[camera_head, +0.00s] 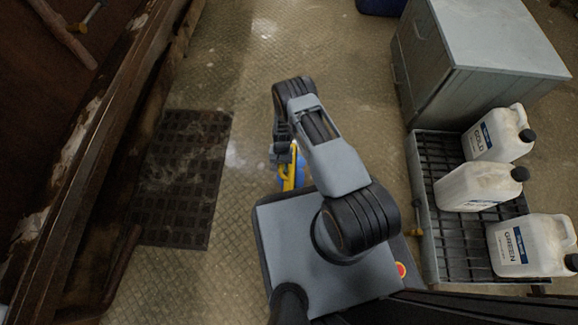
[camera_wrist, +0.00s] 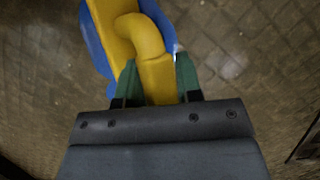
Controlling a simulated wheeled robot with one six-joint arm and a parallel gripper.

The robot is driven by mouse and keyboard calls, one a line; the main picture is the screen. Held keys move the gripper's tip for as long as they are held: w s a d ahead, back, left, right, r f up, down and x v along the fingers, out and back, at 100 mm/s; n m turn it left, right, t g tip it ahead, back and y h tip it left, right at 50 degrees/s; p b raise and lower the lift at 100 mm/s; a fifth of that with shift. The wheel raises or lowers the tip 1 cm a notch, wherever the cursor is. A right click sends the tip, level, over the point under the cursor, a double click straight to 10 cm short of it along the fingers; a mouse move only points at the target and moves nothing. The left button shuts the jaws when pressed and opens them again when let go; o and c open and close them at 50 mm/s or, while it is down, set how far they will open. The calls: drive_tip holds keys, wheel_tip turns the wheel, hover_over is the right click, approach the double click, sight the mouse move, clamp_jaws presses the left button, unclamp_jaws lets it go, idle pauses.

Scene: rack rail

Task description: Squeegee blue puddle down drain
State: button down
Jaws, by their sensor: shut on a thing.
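My gripper (camera_wrist: 158,78) is shut on a yellow handle (camera_wrist: 143,38), with one green fingertip on each side. In the head view my gripper (camera_head: 284,160) is low over the floor, and the yellow handle (camera_head: 289,177) shows below it. Blue (camera_wrist: 95,45) borders the yellow in the wrist view. I cannot tell whether this blue belongs to the held tool or is the puddle behind it. The tool's working end is hidden.
A metal-sided grated tray (camera_head: 424,226) on the right holds white jugs (camera_head: 480,187). A grey cabinet (camera_head: 470,60) stands behind it. A brown rail-like structure (camera_head: 110,110) runs along the left. A dark blue object (camera_head: 380,6) is at the top edge. Patterned floor between is clear.

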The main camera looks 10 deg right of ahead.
drive_tip(key=a, duration=0.2)
drive_tip(key=w+a, duration=0.1)
drive_tip(key=a, duration=0.1)
drive_tip(key=w+a, duration=0.1)
drive_tip(key=a, duration=0.1)
drive_tip(key=shift+a, duration=0.1)
wheel_tip(320, 180, up, 6)
drive_tip(key=p, duration=0.4)
drive_tip(key=shift+r, duration=0.2)
